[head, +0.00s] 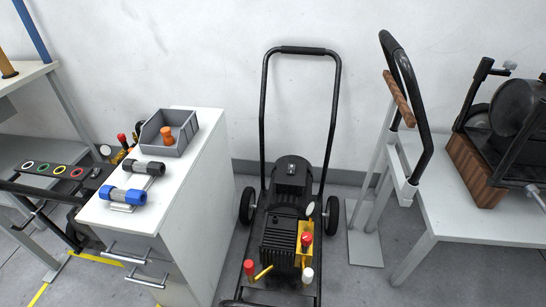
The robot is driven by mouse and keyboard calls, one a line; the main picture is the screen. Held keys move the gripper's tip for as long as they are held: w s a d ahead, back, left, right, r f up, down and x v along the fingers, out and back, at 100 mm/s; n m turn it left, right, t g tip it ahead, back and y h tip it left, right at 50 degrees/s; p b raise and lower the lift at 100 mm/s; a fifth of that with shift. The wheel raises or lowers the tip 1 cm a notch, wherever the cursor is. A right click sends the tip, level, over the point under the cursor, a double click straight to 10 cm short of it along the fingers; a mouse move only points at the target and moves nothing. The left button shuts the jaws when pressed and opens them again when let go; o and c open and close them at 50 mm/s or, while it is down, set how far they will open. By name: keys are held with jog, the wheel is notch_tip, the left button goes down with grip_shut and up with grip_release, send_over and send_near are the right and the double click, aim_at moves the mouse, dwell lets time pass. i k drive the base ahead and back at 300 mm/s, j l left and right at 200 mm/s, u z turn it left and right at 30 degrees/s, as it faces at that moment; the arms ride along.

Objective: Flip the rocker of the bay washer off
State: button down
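A black wheeled pressure washer (283,215) with a tall hoop handle stands upright in the middle of the view. Its front carries a yellow block (305,238) with a red knob, a small gauge and red and white caps. A small light-topped fitting (291,169) sits on its motor housing. A second black machine (75,185), with a red knob and a gauge, is partly hidden behind the white cabinet at left. I cannot tell which one is the bay washer, and no rocker or its position can be made out. My gripper is not in view.
The white cabinet (196,180) bears a grey bin (172,140) with an orange part and two dumbbell-shaped fittings. Yellow floor tape (95,259) runs at lower left. A stand with a black hoop (410,110) and a table (470,222) with machinery are at right. Some floor before them is clear.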

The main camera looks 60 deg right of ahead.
aim_at(291, 167)
jog(key=k+l+u, duration=0.1)
jog(key=k+l, duration=0.45)
jog(key=k+l+u, duration=0.1)
jog(key=k+l, duration=0.4)
jog(key=k, duration=0.15)
